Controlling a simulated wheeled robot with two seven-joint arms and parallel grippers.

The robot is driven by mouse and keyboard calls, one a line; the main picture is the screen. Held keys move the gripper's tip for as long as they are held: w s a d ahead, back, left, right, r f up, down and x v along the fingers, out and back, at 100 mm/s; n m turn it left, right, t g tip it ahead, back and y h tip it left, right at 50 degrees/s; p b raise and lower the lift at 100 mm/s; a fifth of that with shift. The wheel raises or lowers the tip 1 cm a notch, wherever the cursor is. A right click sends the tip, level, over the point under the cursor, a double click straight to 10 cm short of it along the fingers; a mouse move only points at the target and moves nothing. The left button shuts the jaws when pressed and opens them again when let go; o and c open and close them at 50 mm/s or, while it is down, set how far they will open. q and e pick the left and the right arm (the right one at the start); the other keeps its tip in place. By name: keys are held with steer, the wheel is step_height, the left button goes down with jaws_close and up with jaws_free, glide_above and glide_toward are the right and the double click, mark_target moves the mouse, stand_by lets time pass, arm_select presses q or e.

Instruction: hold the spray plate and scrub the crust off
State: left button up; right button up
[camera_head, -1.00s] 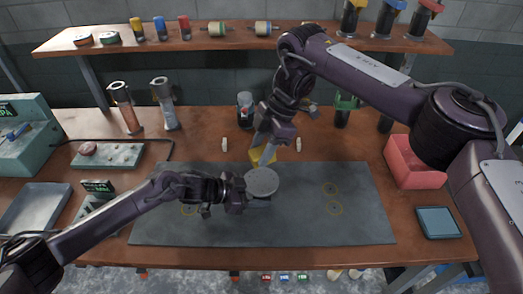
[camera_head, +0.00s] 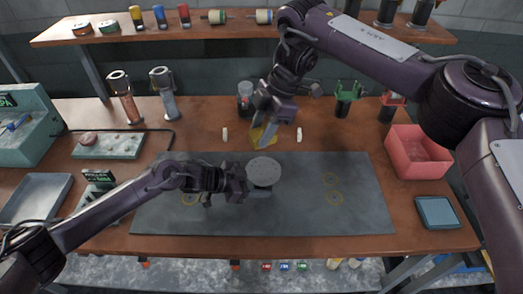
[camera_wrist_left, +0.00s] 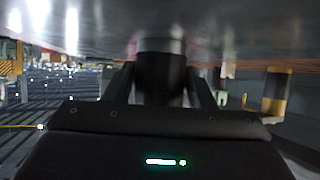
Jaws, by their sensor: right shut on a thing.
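The spray plate (camera_head: 264,171) is a grey round disc above the dark mat, with its flat face up. My left gripper (camera_head: 240,184) is at its left edge. In the left wrist view, my left gripper's fingers (camera_wrist_left: 162,88) close on a dark stem (camera_wrist_left: 160,75) beneath a broad grey surface. My right gripper (camera_head: 262,128) points down behind the plate, apart from it, and is shut on a yellow block (camera_head: 257,140). The fingertips partly hide this block. I cannot make out separate crust on the plate at this size.
A dark mat (camera_head: 340,215) fills the table's middle, with bare room right of the plate. A red bin (camera_head: 418,160) and blue pad (camera_head: 437,212) are at the right. Two small white pegs flank the yellow block. Metal torches (camera_head: 165,98) and a beaker (camera_head: 245,98) stand behind.

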arm_select(q)
steer(key=o, duration=0.4)
steer(key=v, duration=1.2)
steer(key=shift+a+f, duration=0.1)
steer(key=shift+a, duration=0.05)
arm_select(e)
steer(key=shift+a, duration=0.1)
